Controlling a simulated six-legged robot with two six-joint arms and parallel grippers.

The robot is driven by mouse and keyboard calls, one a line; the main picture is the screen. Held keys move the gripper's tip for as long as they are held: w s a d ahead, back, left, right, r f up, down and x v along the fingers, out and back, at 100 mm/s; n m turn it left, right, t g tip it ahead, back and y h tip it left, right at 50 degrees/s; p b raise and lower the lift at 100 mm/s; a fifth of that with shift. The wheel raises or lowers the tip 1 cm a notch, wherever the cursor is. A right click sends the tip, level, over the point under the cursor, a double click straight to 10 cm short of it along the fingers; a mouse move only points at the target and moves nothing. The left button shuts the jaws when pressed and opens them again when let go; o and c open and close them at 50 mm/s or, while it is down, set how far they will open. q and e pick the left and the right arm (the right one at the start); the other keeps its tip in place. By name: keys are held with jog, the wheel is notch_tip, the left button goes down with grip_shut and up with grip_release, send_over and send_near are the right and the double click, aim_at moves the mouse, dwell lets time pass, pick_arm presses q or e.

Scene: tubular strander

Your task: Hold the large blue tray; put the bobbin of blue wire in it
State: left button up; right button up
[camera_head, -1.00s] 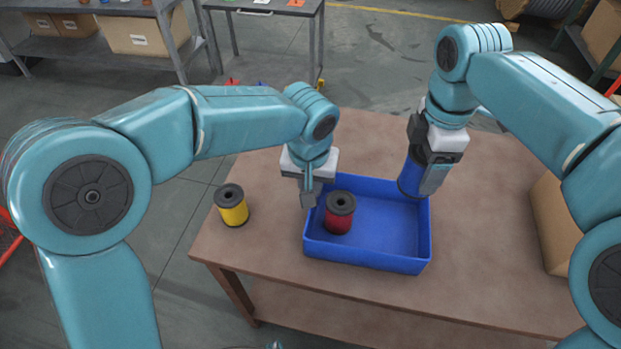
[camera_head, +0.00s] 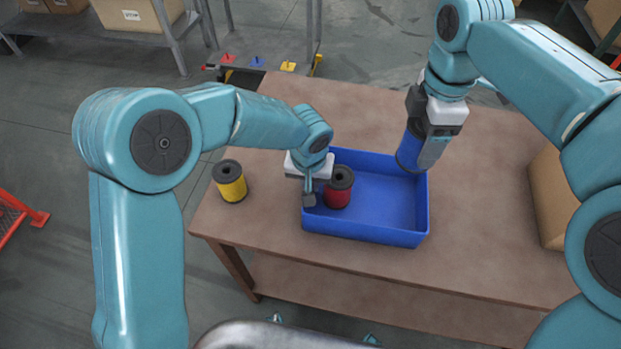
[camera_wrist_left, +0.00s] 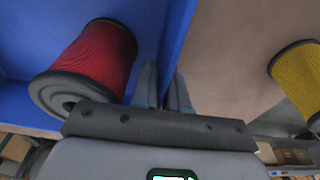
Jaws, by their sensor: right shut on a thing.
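The large blue tray (camera_head: 385,238) sits on the brown table, with a red bobbin (camera_head: 339,190) standing in its left part. My left gripper (camera_head: 309,195) is at the tray's left wall. In the left wrist view its fingers (camera_wrist_left: 163,92) lie on either side of that wall (camera_wrist_left: 176,35), close to it; whether they press on it is unclear. The red bobbin (camera_wrist_left: 100,60) is beside them. My right gripper (camera_head: 428,150) is shut on the bobbin of blue wire (camera_head: 408,150), at the tray's back right corner. Part of this bobbin is hidden by the gripper.
A yellow bobbin (camera_head: 230,182) stands on the table left of the tray. A cardboard box (camera_head: 552,200) is at the table's right side. The tray's middle and right floor are bare. The table (camera_head: 480,220) has free room behind and right of the tray.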

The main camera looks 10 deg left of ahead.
pick_arm(q)
grip_shut()
jog(key=shift+r, duration=0.1)
pick_arm(e)
notch_tip(320, 180, down, 10)
jog(key=shift+r, duration=0.2)
dwell(0.8)
jog(key=shift+f, duration=0.15)
dwell(1.1)
send_over(391, 209)
jog(key=shift+f, duration=4.5)
jog(key=o, duration=1.3)
jog(key=shift+o, duration=0.2)
